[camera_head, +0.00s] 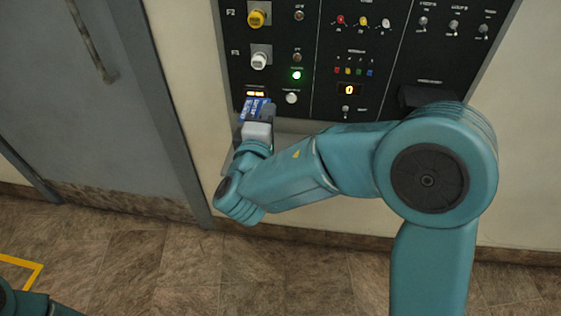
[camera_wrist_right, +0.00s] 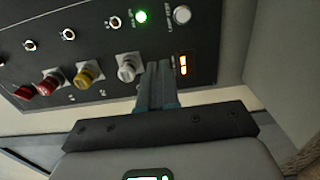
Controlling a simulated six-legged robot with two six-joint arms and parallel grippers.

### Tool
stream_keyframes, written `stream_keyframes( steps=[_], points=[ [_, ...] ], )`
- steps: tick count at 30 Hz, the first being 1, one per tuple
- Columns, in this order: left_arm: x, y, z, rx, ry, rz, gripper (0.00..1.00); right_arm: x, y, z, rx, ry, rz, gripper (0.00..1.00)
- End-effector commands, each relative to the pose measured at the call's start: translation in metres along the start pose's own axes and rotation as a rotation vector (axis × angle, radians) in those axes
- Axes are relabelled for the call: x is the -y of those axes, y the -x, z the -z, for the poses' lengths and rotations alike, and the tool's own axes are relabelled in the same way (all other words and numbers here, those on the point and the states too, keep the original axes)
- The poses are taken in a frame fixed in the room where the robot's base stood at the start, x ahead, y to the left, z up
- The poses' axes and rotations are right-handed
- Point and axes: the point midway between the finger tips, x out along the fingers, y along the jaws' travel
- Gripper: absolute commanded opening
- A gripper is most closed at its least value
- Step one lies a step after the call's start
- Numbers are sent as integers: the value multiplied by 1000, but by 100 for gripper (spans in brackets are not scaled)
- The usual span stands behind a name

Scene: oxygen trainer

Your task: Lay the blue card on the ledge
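The blue card (camera_head: 255,107) shows in the head view at the fingertips of my right gripper (camera_head: 259,111), in front of the panel's lower left corner. It is blue with pale markings. In the right wrist view the fingers of my right gripper (camera_wrist_right: 158,75) are close together, pointing at the panel; the card's face does not show there. The gripper looks shut on the card. The ledge (camera_head: 292,126) is a grey strip along the panel's bottom edge, partly hidden behind my right arm. My left gripper is out of view.
The black panel (camera_head: 335,60) carries yellow and white knobs, switches, a lit green lamp (camera_head: 296,75) and displays. A dark box-shaped part (camera_head: 428,95) juts out at its lower right. A grey door (camera_head: 90,100) stands at the left. The floor below is clear.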

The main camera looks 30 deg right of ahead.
Motion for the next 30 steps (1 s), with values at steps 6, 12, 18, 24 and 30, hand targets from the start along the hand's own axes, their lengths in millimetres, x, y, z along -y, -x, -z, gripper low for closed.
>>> stream_keyframes(
  steps=[6,12,18,24,30],
  points=[
    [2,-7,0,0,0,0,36,68,0,2,-1,5,4,0],
    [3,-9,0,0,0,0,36,98,0,2,-2,0,0,0],
    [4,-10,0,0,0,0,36,116,0,2,-2,1,1,0],
    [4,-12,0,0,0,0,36,140,0,2,-2,-1,0,0],
    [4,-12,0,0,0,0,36,139,0,2,-2,-3,-1,0]
  ],
)
